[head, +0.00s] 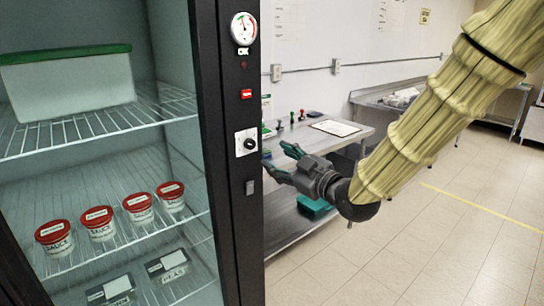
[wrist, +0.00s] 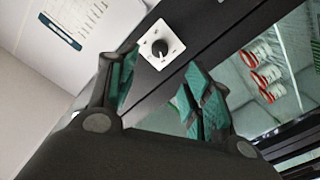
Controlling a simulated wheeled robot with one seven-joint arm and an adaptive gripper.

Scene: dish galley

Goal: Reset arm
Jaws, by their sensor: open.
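My gripper (head: 283,163) is at the end of my sleeved arm, which comes in from the upper right in the head view. It is just right of the fridge's black frame (head: 228,150), level with the black knob (head: 246,142) on its white plate. In the wrist view, my gripper (wrist: 160,95) has its teal-padded fingers spread apart with nothing between them. The knob (wrist: 160,48) shows beyond the gap between the fingertips. I cannot tell that the fingers touch anything.
The fridge holds several red-lidded sauce tubs (head: 102,222), flat containers (head: 168,266) and a green-lidded bin (head: 68,80). A gauge (head: 243,29) and a red switch (head: 246,94) are on the frame. A steel table (head: 300,230) stands behind my gripper. Tiled floor (head: 450,240) is clear at right.

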